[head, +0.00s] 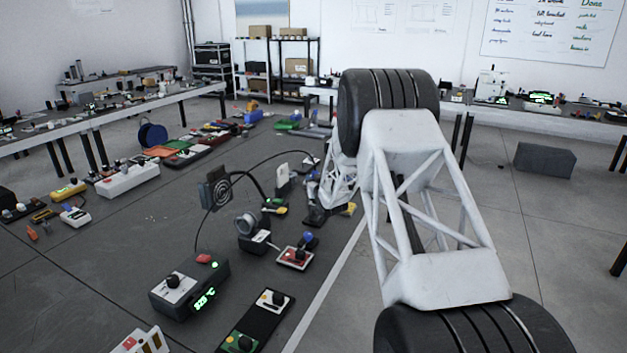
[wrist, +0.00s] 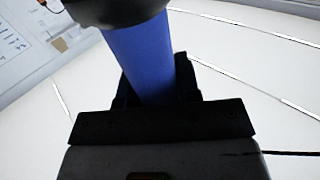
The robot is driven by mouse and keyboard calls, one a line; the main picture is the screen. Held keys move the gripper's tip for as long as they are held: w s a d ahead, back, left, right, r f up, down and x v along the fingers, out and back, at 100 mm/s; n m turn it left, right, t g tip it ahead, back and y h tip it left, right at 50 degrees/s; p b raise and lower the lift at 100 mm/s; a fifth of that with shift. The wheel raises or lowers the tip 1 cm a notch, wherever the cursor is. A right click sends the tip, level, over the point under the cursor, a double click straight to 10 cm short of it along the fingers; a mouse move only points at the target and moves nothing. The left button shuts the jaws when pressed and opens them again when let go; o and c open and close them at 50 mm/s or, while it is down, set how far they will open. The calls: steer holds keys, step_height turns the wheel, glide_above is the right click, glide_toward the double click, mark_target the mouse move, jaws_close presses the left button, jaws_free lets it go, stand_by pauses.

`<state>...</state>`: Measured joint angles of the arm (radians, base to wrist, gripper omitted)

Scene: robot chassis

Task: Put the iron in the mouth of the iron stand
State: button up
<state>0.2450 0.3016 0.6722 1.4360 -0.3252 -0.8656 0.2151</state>
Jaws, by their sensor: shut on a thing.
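My gripper (wrist: 157,88) is shut on the blue handle of the iron (wrist: 140,55) in the wrist view. A wide black part sits at the far end of the handle, cut off by the top edge. The tip of the iron cannot be made out. In the head view my gripper is around the lower end of my white arm, over the dark bench, and the iron is not clear there. What looks like the iron stand (head: 247,223), a grey round holder on a black base, stands on the bench left of my arm. Its mouth is small and hard to make out.
A dark station box (head: 190,288) with a green display stands front left of the stand. A dark square fan-like panel (head: 215,188) rises behind it, and a thin black cable arcs over the bench. A red-and-white switch board (head: 295,258) lies right of the stand.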

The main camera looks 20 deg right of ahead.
steer(key=shift+f, duration=0.6)
steer(key=o, duration=0.9)
steer(key=shift+o, duration=0.2)
steer(key=shift+s, duration=0.1)
steer(key=s, duration=0.7)
steer(key=shift+s, duration=0.3)
stand_by(0.4)
step_height(320, 180, up, 10)
stand_by(1.2)
stand_by(0.3)
